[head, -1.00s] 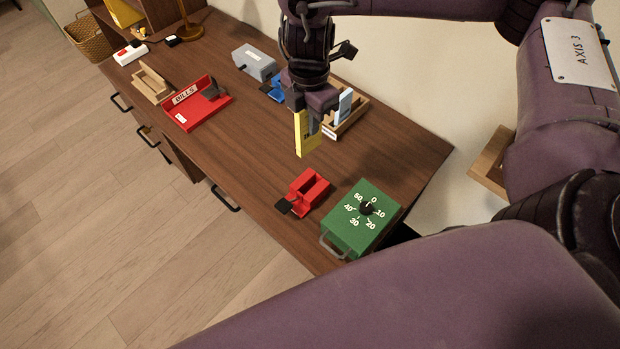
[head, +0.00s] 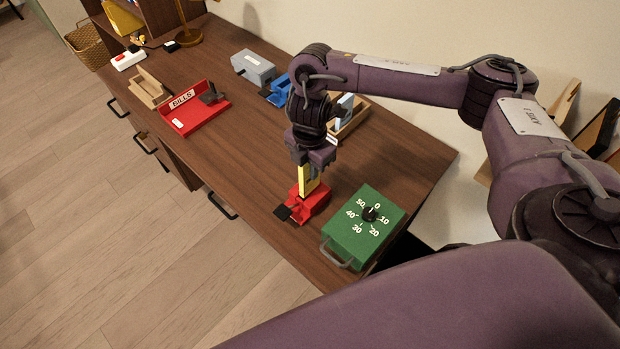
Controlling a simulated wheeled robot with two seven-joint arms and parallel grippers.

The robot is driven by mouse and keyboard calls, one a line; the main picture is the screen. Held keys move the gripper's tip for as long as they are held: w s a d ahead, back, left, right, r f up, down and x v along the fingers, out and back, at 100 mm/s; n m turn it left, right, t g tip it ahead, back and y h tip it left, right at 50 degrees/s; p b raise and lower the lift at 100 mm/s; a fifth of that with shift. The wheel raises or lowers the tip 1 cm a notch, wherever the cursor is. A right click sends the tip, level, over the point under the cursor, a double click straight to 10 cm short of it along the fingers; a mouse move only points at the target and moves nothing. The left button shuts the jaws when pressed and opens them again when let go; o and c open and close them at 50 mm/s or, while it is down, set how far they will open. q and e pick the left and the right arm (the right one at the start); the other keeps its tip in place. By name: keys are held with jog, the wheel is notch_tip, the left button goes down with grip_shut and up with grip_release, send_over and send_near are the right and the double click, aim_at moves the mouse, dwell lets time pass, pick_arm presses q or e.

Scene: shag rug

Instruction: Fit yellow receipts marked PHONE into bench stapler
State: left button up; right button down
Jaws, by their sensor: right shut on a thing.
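My right gripper (head: 310,163) points down over the front part of the desk, shut on the yellow receipts (head: 308,180). They form a thin upright yellow block; its marking is too small to read here. Its lower end meets the red slotted device (head: 311,207), which has a black tab at its left and looks like the bench stapler. I cannot tell how deep the receipts sit in the slot. My left gripper is not in view.
A green box with a dial (head: 364,225) stands close to the right of the red device. A red BILLS tray (head: 196,118), a wooden holder (head: 150,88), a grey device (head: 253,66) and a blue device (head: 279,92) stand farther back. The desk's middle is clear.

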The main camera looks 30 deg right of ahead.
jog(key=shift+f+b, duration=0.65)
jog(key=shift+f, duration=1.25)
jog(key=shift+f, duration=0.15)
jog(key=c, duration=1.4)
grip_release()
notch_tip(320, 180, up, 12)
jog(key=p, duration=0.3)
jog(key=shift+p, duration=0.4)
jog(key=shift+r, duration=0.25)
